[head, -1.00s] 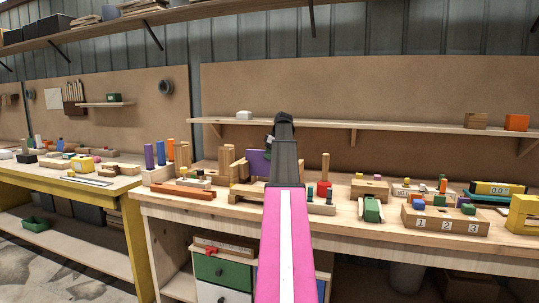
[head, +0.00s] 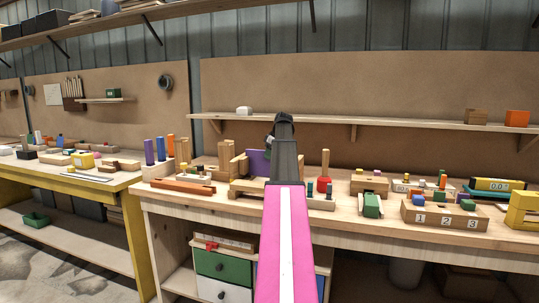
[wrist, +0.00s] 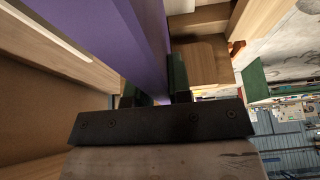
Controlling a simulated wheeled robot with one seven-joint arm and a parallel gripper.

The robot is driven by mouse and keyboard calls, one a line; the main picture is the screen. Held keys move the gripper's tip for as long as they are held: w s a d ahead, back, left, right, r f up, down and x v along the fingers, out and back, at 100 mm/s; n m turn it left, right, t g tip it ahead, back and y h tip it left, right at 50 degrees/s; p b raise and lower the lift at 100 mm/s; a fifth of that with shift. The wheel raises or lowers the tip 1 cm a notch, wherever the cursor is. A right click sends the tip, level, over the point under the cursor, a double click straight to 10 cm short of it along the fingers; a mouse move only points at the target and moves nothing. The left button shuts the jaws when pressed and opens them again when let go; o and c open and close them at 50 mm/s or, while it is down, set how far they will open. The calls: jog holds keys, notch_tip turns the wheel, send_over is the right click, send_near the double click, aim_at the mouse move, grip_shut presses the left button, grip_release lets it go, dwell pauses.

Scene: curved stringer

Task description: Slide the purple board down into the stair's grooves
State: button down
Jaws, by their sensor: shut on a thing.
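The purple board (head: 258,162) stands upright among the light wooden parts of the stair (head: 238,167) on the workbench. In the head view my arm hides its right part. In the wrist view the board (wrist: 125,38) runs up from between my two dark fingers, with wooden stair parts (wrist: 200,62) close on its right and more wood on its left. My gripper (wrist: 152,96) is shut on the board. The grooves and the board's lower edge are hidden, so I cannot tell how deep it sits.
On the bench (head: 160,200), a reddish-brown bar (head: 183,187) lies left of the stair. A red piece with a peg (head: 324,183), a green toy (head: 371,205) and a numbered block (head: 444,216) stand to the right. A shelf (head: 400,124) runs behind.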

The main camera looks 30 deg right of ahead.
jog(key=shift+f, duration=1.95)
jog(key=c, duration=1)
grip_release()
jog(key=shift+o, duration=0.2)
jog(key=shift+r, duration=0.1)
jog(key=v, duration=1)
jog(key=shift+s+r, duration=0.15)
jog(key=shift+r, duration=0.15)
